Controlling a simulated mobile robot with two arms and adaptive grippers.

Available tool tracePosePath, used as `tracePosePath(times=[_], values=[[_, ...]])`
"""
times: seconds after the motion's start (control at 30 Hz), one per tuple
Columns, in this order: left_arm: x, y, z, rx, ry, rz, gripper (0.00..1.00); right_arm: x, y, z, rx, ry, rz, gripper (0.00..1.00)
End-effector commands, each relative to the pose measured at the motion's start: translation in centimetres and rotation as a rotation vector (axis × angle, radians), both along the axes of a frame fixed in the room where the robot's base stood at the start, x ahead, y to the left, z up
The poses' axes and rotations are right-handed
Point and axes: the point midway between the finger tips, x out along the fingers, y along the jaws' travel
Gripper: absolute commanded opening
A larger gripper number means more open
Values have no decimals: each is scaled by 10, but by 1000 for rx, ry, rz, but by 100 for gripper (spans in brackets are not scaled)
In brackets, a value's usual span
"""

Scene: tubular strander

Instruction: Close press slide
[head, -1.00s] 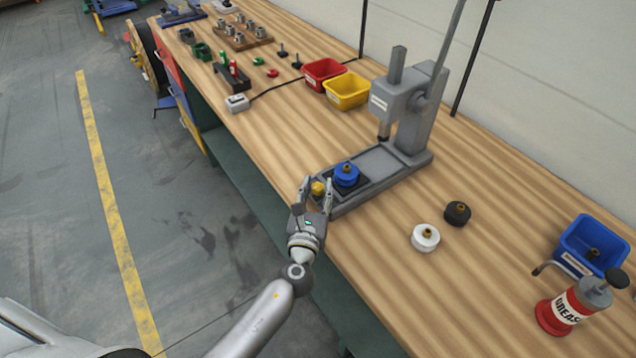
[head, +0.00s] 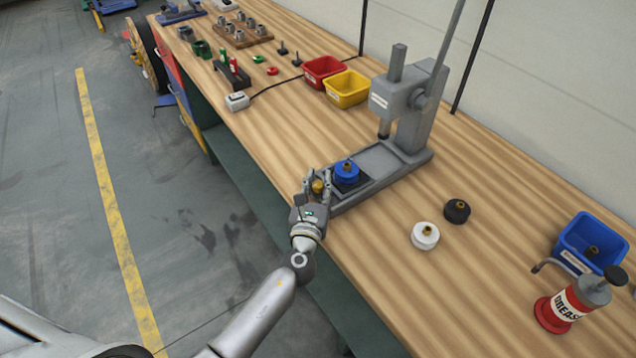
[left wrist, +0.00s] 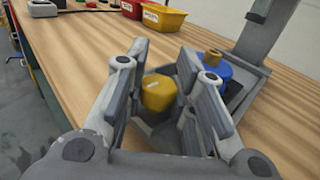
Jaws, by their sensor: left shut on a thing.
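The grey press (head: 408,118) stands on the workbench with its slide (head: 348,187) out at the front end of its base. A blue round part with a brass top (head: 346,172) sits on the slide. A yellow knob (head: 318,187) is at the slide's front end. My left gripper (head: 317,184) is shut on the yellow knob, which also shows between the fingers in the left wrist view (left wrist: 158,92). The blue part shows just behind the right finger there (left wrist: 222,68). My right gripper is not in view.
A white part (head: 425,236) and a black part (head: 457,211) stand right of the press. A blue bin (head: 592,243) and a grease can (head: 566,305) are at the right.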

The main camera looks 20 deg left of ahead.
Motion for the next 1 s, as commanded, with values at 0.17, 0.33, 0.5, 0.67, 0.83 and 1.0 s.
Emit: tracePosePath(times=[0.17,0.33,0.5,0.67,0.83,1.0], values=[[18,-14,-2,-3,0,1,0,0,0,-6,0,0,0,40],[31,-24,0,0,0,-1,0,0,0,-8,0,0,1,40],[31,-25,-1,1,1,-1,0,0,0,-7,0,0,1,40],[31,-25,-1,1,2,-1,31,0,1,-7,1,0,0,40],[31,-24,0,1,1,-1,35,0,2,-7,2,0,0,40],[30,-24,0,0,1,0,35,1,3,-7,3,-1,-1,40]])
